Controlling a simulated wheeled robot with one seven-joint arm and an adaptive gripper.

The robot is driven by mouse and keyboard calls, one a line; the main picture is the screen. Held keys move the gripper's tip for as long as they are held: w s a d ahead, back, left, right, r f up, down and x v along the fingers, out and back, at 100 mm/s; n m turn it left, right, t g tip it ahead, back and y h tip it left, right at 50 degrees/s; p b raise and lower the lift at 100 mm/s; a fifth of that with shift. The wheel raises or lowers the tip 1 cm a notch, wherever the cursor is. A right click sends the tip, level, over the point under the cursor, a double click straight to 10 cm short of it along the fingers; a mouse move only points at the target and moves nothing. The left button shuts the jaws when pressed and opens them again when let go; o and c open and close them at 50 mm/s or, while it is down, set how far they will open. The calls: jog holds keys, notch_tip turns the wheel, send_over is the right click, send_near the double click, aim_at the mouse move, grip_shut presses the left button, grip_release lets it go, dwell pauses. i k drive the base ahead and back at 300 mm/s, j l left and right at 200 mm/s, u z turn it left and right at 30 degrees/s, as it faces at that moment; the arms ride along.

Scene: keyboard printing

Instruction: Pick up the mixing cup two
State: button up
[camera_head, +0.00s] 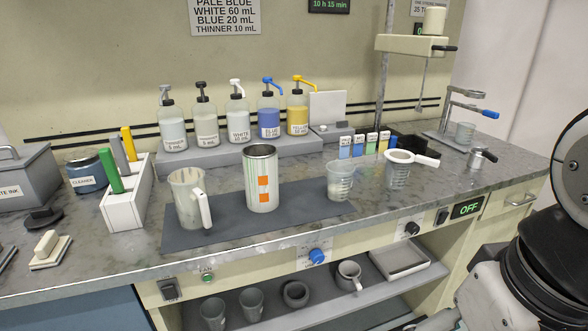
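No label marks any cup as number two, so I cannot tell which one is mixing cup two. A clear graduated cup (340,181) stands upright on the dark mat, right of centre. A similar cup (397,174) stands to its right with a white-handled strainer (411,157) over its top. Two greyish cups, one on the left (213,313) and one beside it (252,303), stand on the lower shelf. Parts of my arm fill the right edge. My gripper is not visible.
A white-handled jug (188,200) and a tall tin (261,180) with orange squares share the mat (310,213). Pump bottles (237,118) line the back. The shelf also holds a dark ring-like bowl (296,294), a handled pot (348,275) and a tray (399,264).

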aim_at(340, 174)
jog(key=i+j, duration=0.15)
jog(key=j, duration=0.25)
jog(key=i+j+z, duration=0.1)
jog(key=j, duration=0.3)
jog(key=i+j, duration=0.15)
jog(key=j, duration=0.25)
jog(key=i+j, duration=0.1)
jog(key=j, duration=0.3)
jog(key=z, duration=0.05)
